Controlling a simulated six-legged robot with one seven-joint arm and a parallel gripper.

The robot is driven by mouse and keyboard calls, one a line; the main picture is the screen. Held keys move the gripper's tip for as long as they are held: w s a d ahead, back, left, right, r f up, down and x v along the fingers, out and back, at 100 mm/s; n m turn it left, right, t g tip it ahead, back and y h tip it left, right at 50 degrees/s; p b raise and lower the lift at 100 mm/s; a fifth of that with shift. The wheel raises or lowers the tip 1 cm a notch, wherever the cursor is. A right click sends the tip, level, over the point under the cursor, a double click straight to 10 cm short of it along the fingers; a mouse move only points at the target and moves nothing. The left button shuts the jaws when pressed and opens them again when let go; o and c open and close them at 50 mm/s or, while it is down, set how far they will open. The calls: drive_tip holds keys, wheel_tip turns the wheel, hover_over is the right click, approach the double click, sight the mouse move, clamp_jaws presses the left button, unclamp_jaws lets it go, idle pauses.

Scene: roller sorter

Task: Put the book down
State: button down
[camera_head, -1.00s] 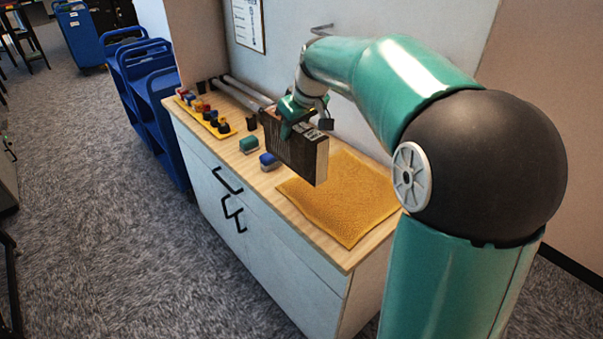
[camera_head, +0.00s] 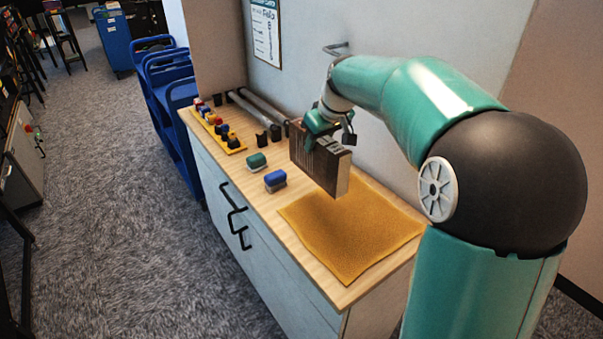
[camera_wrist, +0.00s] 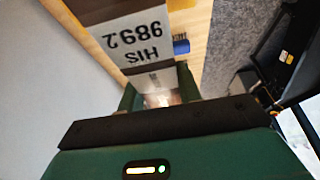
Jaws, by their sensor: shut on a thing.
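A dark brown book (camera_head: 322,168) with a pale page edge is held by my gripper (camera_head: 322,122) above the counter. It hangs upright over the back left part of a yellow mat (camera_head: 350,228). A gap seems to lie between the book's lower edge and the mat, but I cannot tell how large.
A blue block (camera_head: 275,180) and a green block (camera_head: 257,161) stand on the wooden counter (camera_head: 262,198) left of the mat. A yellow tray (camera_head: 215,128) with several small coloured items is farther back. Grey rollers (camera_head: 262,108) run along the wall. The mat's front is clear.

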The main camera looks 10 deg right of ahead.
drive_tip(key=w+f, duration=0.1)
drive_tip(key=w, duration=0.1)
drive_tip(key=w+a+f, duration=0.1)
drive_tip(key=w, duration=0.1)
drive_tip(key=w+a+f, duration=0.1)
drive_tip(key=w, duration=0.2)
drive_tip(key=shift+f, duration=0.2)
drive_tip(key=w+d+x, duration=0.1)
drive_tip(key=x, duration=0.8)
drive_tip(key=shift+a+f, duration=0.25)
drive_tip(key=shift+f, duration=0.15)
drive_tip(key=shift+s+f, duration=0.15)
drive_tip(key=shift+f, duration=0.55)
drive_tip(key=c, duration=1)
unclamp_jaws()
drive_tip(key=shift+d+f, duration=0.1)
drive_tip(key=shift+o, duration=0.2)
